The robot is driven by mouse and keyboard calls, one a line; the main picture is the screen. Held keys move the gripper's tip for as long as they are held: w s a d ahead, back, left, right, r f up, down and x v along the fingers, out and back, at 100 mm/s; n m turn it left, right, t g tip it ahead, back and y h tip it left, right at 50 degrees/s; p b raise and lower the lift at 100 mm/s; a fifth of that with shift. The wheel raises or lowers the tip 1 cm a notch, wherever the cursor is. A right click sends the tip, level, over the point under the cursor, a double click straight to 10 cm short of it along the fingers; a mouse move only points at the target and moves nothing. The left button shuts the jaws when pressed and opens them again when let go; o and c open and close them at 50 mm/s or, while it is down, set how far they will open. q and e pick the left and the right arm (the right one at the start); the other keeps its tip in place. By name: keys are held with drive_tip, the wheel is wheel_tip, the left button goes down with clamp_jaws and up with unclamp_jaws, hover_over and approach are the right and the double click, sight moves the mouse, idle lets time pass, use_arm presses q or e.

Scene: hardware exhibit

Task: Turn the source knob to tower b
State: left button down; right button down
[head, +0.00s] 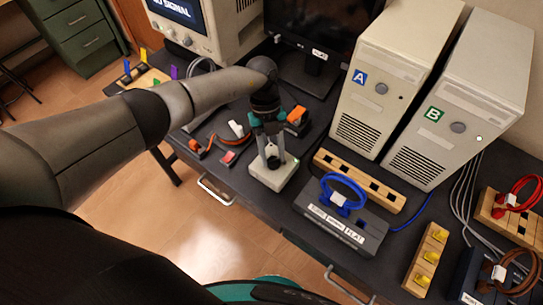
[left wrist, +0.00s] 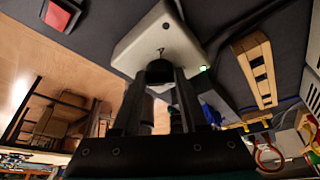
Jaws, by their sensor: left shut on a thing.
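A small cream switch box (head: 262,179) sits near the front edge of the dark desk, with a dark source knob (head: 272,152) on its top. My left gripper (head: 271,158) comes down from above and is shut on the knob. In the left wrist view the box (left wrist: 150,38) lies beyond the fingers, and the knob (left wrist: 159,72) shows between them. The knob's pointer direction is hidden by the fingers. A small green light glows at the box's right edge. Tower A (head: 385,85) has a blue label; tower B (head: 465,100) has a green label. My right gripper is not in view.
Right of the box stand a wooden slotted block (head: 358,183) and a grey switch unit (head: 340,224) with a blue cable loop (head: 345,188). An orange item (head: 297,118) lies behind the box. A CRT monitor and a dark screen (head: 315,35) stand at the back.

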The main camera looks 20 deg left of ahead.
use_arm(q)
drive_tip(key=shift+f+m+y+b, duration=0.1)
drive_tip(key=shift+m+y+b, duration=0.25)
drive_tip(key=shift+m, duration=0.55)
drive_tip(key=shift+c, duration=2.2)
unclamp_jaws()
drive_tip(key=shift+d, duration=0.1)
drive_tip(key=v, duration=1.5)
drive_tip(key=shift+w, duration=0.2)
